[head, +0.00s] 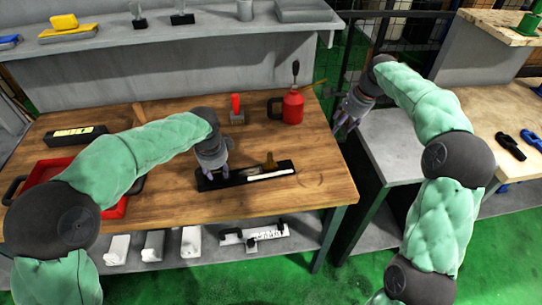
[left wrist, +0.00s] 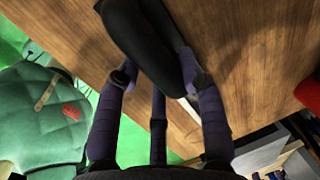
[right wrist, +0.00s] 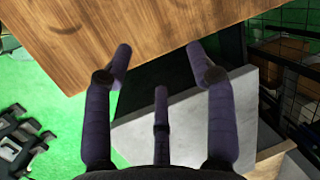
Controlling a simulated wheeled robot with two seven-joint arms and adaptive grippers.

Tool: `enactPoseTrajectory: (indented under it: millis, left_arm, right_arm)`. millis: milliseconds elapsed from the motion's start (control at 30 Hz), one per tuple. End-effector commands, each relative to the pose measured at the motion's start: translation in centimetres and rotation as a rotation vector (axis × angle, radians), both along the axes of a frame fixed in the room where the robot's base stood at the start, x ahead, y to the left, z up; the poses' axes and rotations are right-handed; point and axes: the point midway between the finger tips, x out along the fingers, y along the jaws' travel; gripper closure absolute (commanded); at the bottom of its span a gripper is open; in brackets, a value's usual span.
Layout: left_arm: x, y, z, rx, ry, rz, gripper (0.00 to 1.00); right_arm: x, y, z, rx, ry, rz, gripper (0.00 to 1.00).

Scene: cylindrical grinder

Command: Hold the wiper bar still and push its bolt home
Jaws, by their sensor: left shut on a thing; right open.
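The wiper bar (head: 227,181) is a long black bar with a white strip along its right part, lying on the wooden bench. A small brass-coloured piece (head: 270,160), seemingly the bolt, stands up at the bar's right half; how deep it sits is too small to tell. My left gripper (head: 213,172) is shut on the bar's left part. In the left wrist view the black bar (left wrist: 142,35) runs between the fingers of this gripper (left wrist: 155,70). My right gripper (head: 345,124) is open and empty, right of the bench and away from the bar; its spread fingers show in the right wrist view (right wrist: 158,60).
A red oil can (head: 292,107) and a red-handled tool (head: 236,108) stand behind the bar. A red tray (head: 112,210) and a black box (head: 76,135) are at the left. A grey table (head: 395,145) stands right of the bench. Bare wood lies right of the bar.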

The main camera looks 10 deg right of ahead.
Motion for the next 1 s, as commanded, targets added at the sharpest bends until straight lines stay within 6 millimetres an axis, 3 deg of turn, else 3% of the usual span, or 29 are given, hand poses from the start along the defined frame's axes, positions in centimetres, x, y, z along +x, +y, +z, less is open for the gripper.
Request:
enactPoseTrajectory:
  millis: [33,100,200,333,433,633,1000]
  left_arm:
    - [-0.3,0.0,-0.8,0.004,0.014,-0.002,1.00]
    - [-0.3,0.0,-0.8,0.004,0.014,-0.002,1.00]
    - [-0.3,0.0,-0.8,0.004,0.014,-0.002,1.00]
    - [-0.3,0.0,-0.8,0.004,0.014,-0.002,1.00]
    - [-0.3,0.0,-0.8,0.004,0.014,-0.002,1.00]
    - [-0.3,0.0,-0.8,0.005,0.014,-0.002,1.00]
    - [-0.3,0.0,-0.8,0.005,0.014,-0.002,1.00]
  right_arm:
    - [-0.2,3.5,0.6,0.036,0.030,0.005,0.43]
    - [-0.9,7.6,1.5,0.081,0.079,-0.005,0.43]
    - [-2.2,12.4,2.6,0.129,0.146,-0.015,0.43]
    - [-3.7,16.6,3.7,0.163,0.214,-0.025,0.43]
    - [-4.5,18.4,4.1,0.176,0.245,-0.030,0.43]
    - [-5.0,19.7,3.4,0.181,0.267,-0.034,0.43]
    - [-5.1,22.1,-2.5,0.180,0.267,-0.033,0.43]
